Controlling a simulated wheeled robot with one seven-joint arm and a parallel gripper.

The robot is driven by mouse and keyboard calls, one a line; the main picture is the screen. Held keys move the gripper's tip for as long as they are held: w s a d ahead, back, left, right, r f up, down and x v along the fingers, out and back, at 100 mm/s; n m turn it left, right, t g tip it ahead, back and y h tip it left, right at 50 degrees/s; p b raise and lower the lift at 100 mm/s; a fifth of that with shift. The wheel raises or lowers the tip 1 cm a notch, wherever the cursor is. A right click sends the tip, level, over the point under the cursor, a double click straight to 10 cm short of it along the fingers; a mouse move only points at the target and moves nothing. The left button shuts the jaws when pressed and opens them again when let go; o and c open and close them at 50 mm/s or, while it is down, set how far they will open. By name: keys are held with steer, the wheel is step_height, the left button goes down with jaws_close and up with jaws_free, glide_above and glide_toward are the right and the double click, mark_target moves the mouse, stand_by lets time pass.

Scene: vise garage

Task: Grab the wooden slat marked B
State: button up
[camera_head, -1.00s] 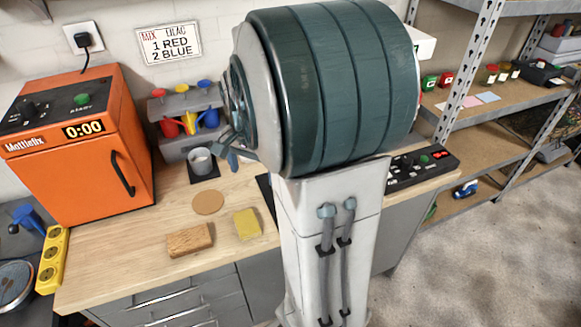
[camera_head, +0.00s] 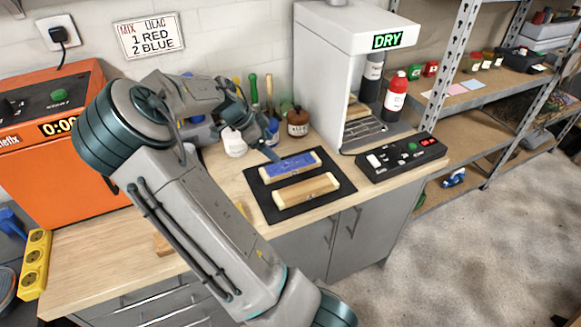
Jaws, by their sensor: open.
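Two wooden slats lie side by side on a black mat (camera_head: 258,205) on the workbench. The far slat (camera_head: 290,171) has a blue top face with bare wood ends. The near slat (camera_head: 306,191) is plain light wood with a darker middle. I cannot read a letter B on either slat at this size. My gripper (camera_head: 271,153) is open and empty, pointing down at the far left edge of the mat, just beyond the left end of the blue-topped slat. It appears apart from both slats.
A white drying machine (camera_head: 345,75) stands behind right, with a black control box (camera_head: 402,157) before it. A white jar (camera_head: 234,142) and a brown jar (camera_head: 298,122) stand close to my gripper. The orange machine (camera_head: 50,165) is at left. My arm hides the bench's middle.

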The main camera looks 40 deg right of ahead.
mark_target(291, 164)
steer(key=x, duration=0.5)
steer(key=shift+d+f+p, duration=0.15)
steer(key=shift+f+p, duration=0.1)
steer(key=shift+p, duration=0.1)
steer(key=x, duration=0.1)
steer(key=p+x, duration=0.1)
steer(key=x, duration=0.3)
steer(key=shift+w+d, duration=0.1)
steer(key=shift+w, duration=0.2)
steer(key=c, duration=1.2)
